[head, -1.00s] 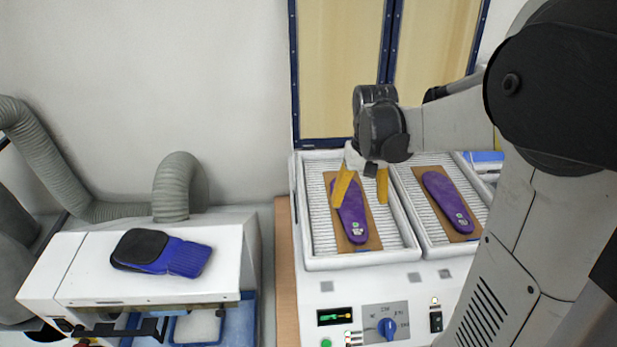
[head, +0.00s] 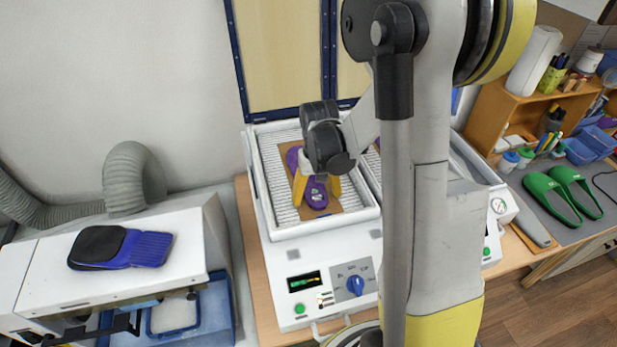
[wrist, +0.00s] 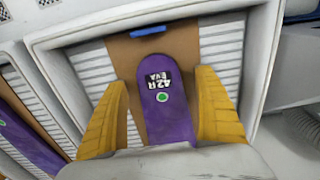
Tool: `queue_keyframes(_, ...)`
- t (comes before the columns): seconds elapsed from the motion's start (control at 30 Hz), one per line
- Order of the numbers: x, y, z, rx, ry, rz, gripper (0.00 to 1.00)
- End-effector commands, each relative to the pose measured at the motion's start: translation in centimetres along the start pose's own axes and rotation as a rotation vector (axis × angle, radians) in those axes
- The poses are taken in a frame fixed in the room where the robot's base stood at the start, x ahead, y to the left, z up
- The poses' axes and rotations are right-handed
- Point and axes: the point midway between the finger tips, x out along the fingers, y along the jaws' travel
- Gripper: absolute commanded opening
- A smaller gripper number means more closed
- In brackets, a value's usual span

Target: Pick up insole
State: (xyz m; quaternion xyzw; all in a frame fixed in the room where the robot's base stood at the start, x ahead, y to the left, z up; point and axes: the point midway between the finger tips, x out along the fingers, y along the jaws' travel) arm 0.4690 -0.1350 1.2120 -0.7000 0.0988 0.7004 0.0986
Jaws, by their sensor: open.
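A purple insole (head: 316,193) lies on a brown board (head: 306,210) in the left tray of the white machine. In the wrist view the insole (wrist: 168,105) has a dark label reading "42R EVA" and a green dot. My gripper (head: 318,190) is open, its yellow fingers on either side of the insole. In the wrist view the fingers (wrist: 162,115) stand apart from its edges, with board and tray showing between on the left. A second purple insole (wrist: 25,135) lies in the neighbouring tray; my arm mostly hides that tray in the head view.
The white tray's raised rim (head: 325,226) surrounds the insole. A blue piece (wrist: 148,31) lies at the board's end. A machine at left bears a blue-black pad (head: 120,248).

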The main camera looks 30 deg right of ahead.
Motion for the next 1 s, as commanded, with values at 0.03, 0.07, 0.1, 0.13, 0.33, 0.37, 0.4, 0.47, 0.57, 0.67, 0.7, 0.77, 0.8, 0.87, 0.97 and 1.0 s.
queue_keyframes(0.03, 0.0, 0.0, 0.0, 0.000, 0.000, 0.000, 0.81)
queue_keyframes(0.07, 0.0, 0.0, 0.0, 0.000, 0.000, 0.000, 0.81)
queue_keyframes(0.1, 0.0, 0.0, 0.0, 0.000, 0.000, 0.000, 0.79)
queue_keyframes(0.13, 0.0, 0.0, 0.0, 0.000, 0.000, 0.000, 0.69)
queue_keyframes(0.33, -0.1, 0.0, 0.0, 0.000, 0.000, 0.000, 0.33)
queue_keyframes(0.37, -0.1, 0.0, 0.0, 0.000, 0.000, 0.000, 0.33)
queue_keyframes(0.4, -0.1, 0.0, 0.0, 0.000, 0.000, 0.000, 0.33)
queue_keyframes(0.47, -0.1, 0.0, 0.0, 0.000, 0.000, 0.000, 0.33)
queue_keyframes(0.57, -0.1, 0.0, 0.0, 0.000, 0.000, 0.000, 0.33)
queue_keyframes(0.67, -0.2, 0.0, 0.0, 0.000, 0.000, 0.000, 0.33)
queue_keyframes(0.7, -0.4, 0.0, 0.0, 0.000, 0.000, 0.000, 0.33)
queue_keyframes(0.77, -0.7, 0.0, 0.0, 0.000, 0.000, 0.000, 0.33)
queue_keyframes(0.8, -1.1, 0.0, 0.0, 0.000, 0.000, 0.000, 0.33)
queue_keyframes(0.87, -1.8, 0.0, 0.1, 0.000, 0.000, 0.000, 0.33)
queue_keyframes(0.97, -3.6, 0.0, 0.1, 0.000, 0.000, 0.000, 0.33)
queue_keyframes(1.0, -4.5, 0.2, 0.1, 0.001, 0.000, 0.000, 0.33)
